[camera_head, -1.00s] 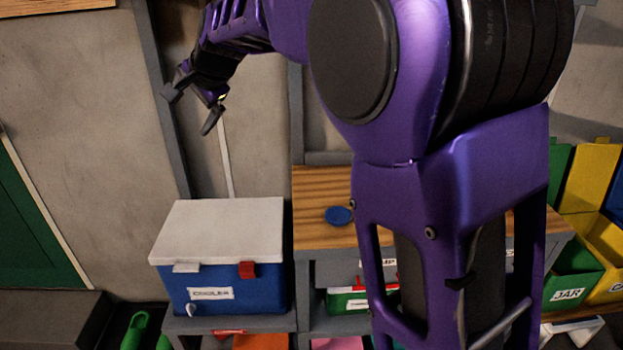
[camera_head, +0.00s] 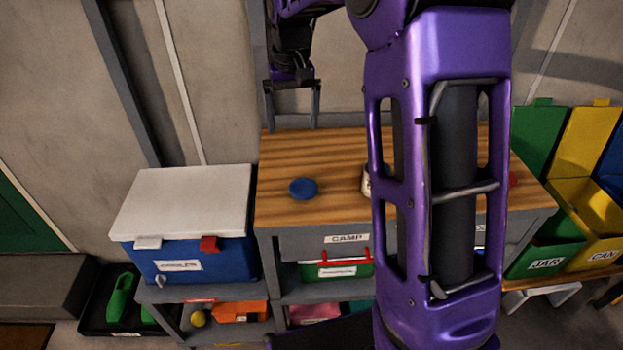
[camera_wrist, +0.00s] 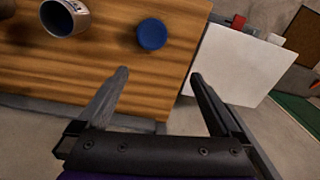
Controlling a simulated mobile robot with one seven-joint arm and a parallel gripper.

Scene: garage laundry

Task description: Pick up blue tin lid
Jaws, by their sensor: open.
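The blue tin lid (camera_head: 302,188) is a small round blue disc on the wooden worktop (camera_head: 285,212), left of centre in the head view. It also shows in the wrist view (camera_wrist: 152,34), beyond the fingertips and roughly between their lines. My gripper (camera_head: 293,112) is open and empty, with its fingers pointing down near the worktop's back edge, behind the lid. In the wrist view my gripper (camera_wrist: 160,75) has its two fingers wide apart, with nothing between them. The fingers are apart from the lid.
A blue cooler (camera_head: 190,262) with a white top stands left of the worktop. A pale mug or can (camera_wrist: 65,17) stands near the lid, partly hidden by my arm in the head view. Green, yellow and blue bins (camera_head: 570,200) are at the right. Worktop around the lid is clear.

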